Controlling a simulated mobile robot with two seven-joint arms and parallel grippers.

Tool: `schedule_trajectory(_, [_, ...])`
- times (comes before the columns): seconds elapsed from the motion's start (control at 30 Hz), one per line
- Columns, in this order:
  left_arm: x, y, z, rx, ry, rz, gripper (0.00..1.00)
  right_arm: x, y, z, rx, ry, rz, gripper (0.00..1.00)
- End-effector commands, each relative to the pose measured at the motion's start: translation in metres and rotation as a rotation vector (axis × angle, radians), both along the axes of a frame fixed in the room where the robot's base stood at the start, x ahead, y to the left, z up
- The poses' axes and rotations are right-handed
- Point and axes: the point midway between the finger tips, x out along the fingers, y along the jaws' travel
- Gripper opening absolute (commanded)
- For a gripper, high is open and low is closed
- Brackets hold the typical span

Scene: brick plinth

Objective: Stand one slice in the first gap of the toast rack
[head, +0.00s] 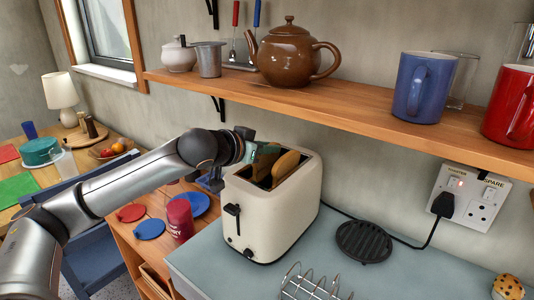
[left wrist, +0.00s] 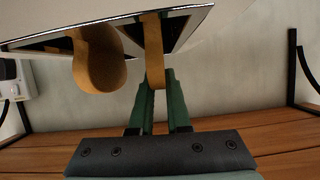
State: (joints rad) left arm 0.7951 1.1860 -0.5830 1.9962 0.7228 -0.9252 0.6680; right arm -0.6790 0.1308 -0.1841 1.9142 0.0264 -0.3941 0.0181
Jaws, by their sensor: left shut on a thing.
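A cream toaster (head: 262,218) stands on the grey worktop with two browned slices in its slots. My left gripper (head: 251,152) reaches in from the left over the toaster's far left end. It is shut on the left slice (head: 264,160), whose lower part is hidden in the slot. In the left wrist view, the green fingers (left wrist: 161,105) pinch this slice (left wrist: 154,50) by its edge. The other slice (head: 286,166) stands in the right slot and also shows in the left wrist view (left wrist: 97,62). The wire toast rack (head: 316,286) is empty where visible, cut by the bottom edge.
A wooden shelf (head: 370,108) with a brown teapot (head: 291,55) and mugs overhangs the worktop behind the toaster. A dark round trivet (head: 363,242) lies right of the toaster. A black cord runs to the wall socket (head: 467,196). A patterned round item (head: 507,287) stands at right.

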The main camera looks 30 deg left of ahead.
Motion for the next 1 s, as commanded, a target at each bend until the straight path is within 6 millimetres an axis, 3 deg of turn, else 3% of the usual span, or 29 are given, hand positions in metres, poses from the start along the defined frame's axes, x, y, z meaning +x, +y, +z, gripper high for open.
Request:
schedule_trajectory(0.17, [0.0,0.0,0.025,-0.001,-0.005,0.0,0.0,0.0,0.0,0.004,0.0,0.0,0.0,0.5])
schedule_trajectory(0.27, [-0.011,-0.001,0.039,0.003,-0.005,0.0,0.0,0.0,0.0,0.003,0.0,0.0,0.0,0.5])
schedule_trajectory(0.57, [-0.053,-0.008,0.089,0.003,-0.005,0.0,0.0,0.0,0.0,0.007,0.0,0.0,0.0,0.5])
schedule_trajectory(0.8, [-0.101,-0.014,0.106,0.006,-0.004,0.002,0.0,0.0,0.0,-0.002,0.0,0.0,0.0,0.5])
schedule_trajectory(1.0, [-0.127,-0.019,0.119,0.002,-0.003,0.001,0.0,0.0,0.0,-0.005,0.0,0.0,0.0,0.5])
